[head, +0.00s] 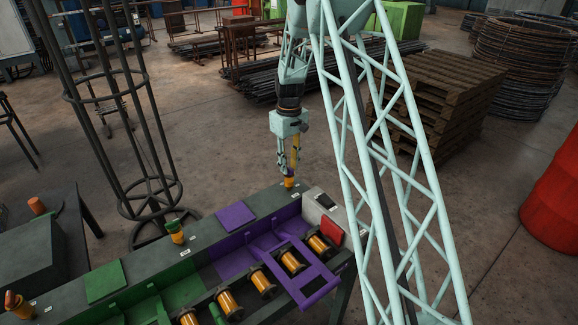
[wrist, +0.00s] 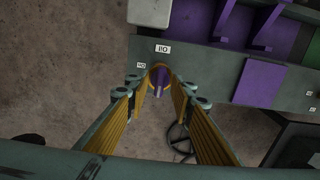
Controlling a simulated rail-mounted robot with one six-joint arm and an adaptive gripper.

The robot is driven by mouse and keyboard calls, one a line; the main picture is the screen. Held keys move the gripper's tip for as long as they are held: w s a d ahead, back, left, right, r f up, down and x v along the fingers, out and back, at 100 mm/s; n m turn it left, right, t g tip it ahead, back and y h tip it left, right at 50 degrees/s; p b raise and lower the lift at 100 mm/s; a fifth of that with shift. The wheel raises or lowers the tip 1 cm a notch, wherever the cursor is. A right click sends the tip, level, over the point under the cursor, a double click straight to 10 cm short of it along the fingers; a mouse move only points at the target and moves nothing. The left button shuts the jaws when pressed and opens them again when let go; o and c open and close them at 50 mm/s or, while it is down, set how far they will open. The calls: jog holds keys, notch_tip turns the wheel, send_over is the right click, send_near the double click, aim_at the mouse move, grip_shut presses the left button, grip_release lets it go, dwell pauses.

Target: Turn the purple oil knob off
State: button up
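The purple oil knob (wrist: 161,83) sits on the dark bench top in the wrist view. It has an orange-yellow body and a purple bar that runs nearly up and down in the picture. My gripper (wrist: 161,92) is open, with its yellow-padded fingers on either side of the knob. A gap seems to show on each side, though contact at the tips is hard to tell. In the head view the knob (head: 289,182) stands at the bench's back edge, with my gripper (head: 289,168) pointing down right over it.
An I/O label (wrist: 163,48) lies beside the knob. A purple panel (wrist: 259,82) is to the right in the wrist view. In the head view, a green-section knob (head: 177,236) and orange spools (head: 262,281) are farther left and in front. A grey box with a red front (head: 328,217) stands right.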

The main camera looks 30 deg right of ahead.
aim_at(289, 167)
notch_tip(289, 167, up, 12)
dwell(0.7)
dwell(0.6)
jog(key=s+a+r+m+t+b, duration=0.1)
jog(key=s+a+r+b, duration=0.1)
jog(key=s+a+r, duration=0.7)
jog(key=s+a+r+t+b, duration=0.1)
jog(key=s+a+r, duration=0.5)
jog(key=s+r, duration=0.75)
jog(key=s+a+f+t+b, duration=0.1)
jog(key=s+a, duration=0.3)
jog(key=s, duration=1.2)
jog(key=s+a+f+m+t+b, duration=0.1)
jog(key=s+a, duration=0.3)
jog(key=s, duration=1.3)
jog(key=shift+s+b, duration=0.3)
jog(key=shift+b, duration=0.5)
